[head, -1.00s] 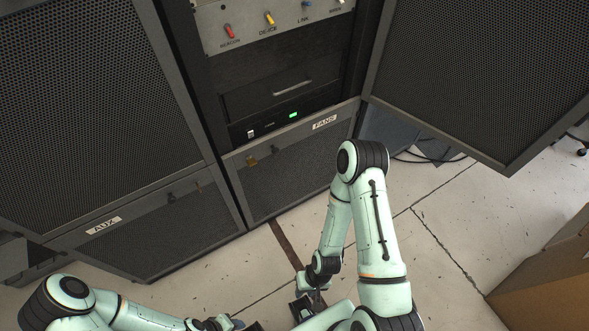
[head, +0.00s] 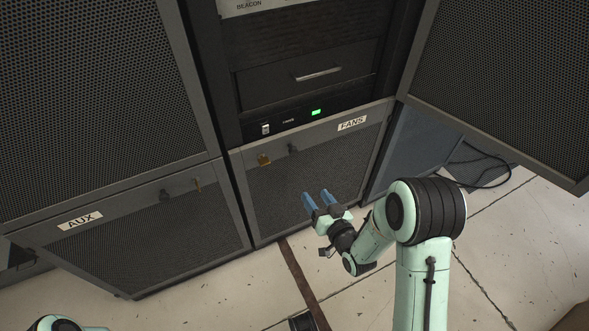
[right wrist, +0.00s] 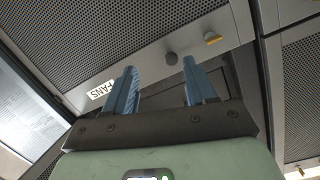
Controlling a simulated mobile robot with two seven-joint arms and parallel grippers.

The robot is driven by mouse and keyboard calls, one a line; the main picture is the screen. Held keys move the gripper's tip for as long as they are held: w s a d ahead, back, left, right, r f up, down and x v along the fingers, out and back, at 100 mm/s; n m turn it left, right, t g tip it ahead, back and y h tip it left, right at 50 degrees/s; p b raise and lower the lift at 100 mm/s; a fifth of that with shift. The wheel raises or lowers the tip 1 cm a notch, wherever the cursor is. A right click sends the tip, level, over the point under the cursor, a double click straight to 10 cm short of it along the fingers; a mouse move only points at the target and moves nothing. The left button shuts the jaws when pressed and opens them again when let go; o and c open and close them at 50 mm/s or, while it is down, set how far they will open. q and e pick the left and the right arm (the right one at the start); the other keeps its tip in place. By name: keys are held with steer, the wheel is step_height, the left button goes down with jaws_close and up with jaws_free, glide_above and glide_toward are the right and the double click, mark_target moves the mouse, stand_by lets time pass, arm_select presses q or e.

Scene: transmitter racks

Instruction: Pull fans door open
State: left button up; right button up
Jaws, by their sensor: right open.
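The fans door (head: 340,165) is a low grey mesh panel with a white FANS label (head: 352,123). It looks shut. A dark knob (head: 292,149) and a brass-coloured latch (head: 263,160) are on its upper left part. My right gripper (head: 317,201) is open and empty in front of the door, below and right of the knob in the head view. In the right wrist view its two blue fingers (right wrist: 160,88) point towards the door, apart from the knob (right wrist: 171,58); the yellow latch (right wrist: 213,38) is further right. My left gripper is out of view.
The AUX door (head: 140,235) is shut on the left. A large mesh door (head: 500,75) stands swung open at upper right, above my right arm. A drawer with a handle (head: 318,75) sits above the fans door. The floor in front is mostly clear; cables (head: 490,175) lie right.

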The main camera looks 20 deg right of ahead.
step_height(320, 180, up, 2)
steer(key=w+r+t+b, duration=0.1)
steer(key=t, duration=0.1)
steer(key=b, duration=0.1)
glide_toward(294, 153)
steer(key=w, duration=0.7)
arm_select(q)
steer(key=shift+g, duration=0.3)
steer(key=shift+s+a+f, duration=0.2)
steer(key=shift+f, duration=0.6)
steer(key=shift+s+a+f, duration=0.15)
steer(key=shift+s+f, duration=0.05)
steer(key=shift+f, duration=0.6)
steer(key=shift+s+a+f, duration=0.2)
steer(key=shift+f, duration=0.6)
arm_select(e)
steer(key=shift+w, duration=0.7)
jaws_close()
